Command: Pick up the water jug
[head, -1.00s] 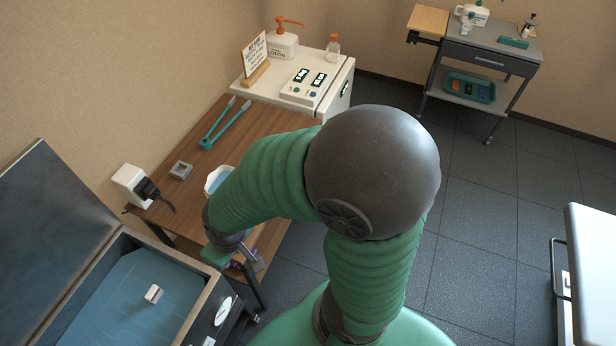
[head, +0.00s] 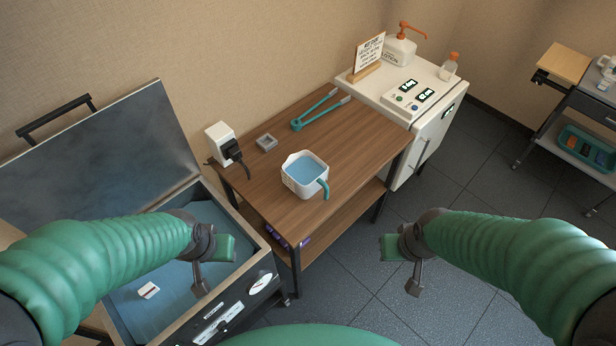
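The water jug (head: 304,175) is a white, faceted open vessel with blue water in it and a teal handle at its lower right. It stands upright near the front edge of the wooden table (head: 262,198). My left gripper (head: 213,272) hangs in front of the open tank at the lower left, apart from the jug. My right gripper (head: 402,268) is over the floor to the right of the table, below and right of the jug. Both look empty; I cannot make out the finger gap of either.
An open water tank (head: 185,292) with a raised lid stands left of the table. Teal tongs (head: 318,110), a small grey dish (head: 266,142) and a white socket box (head: 221,141) are on the table. A white cabinet (head: 424,136) adjoins it.

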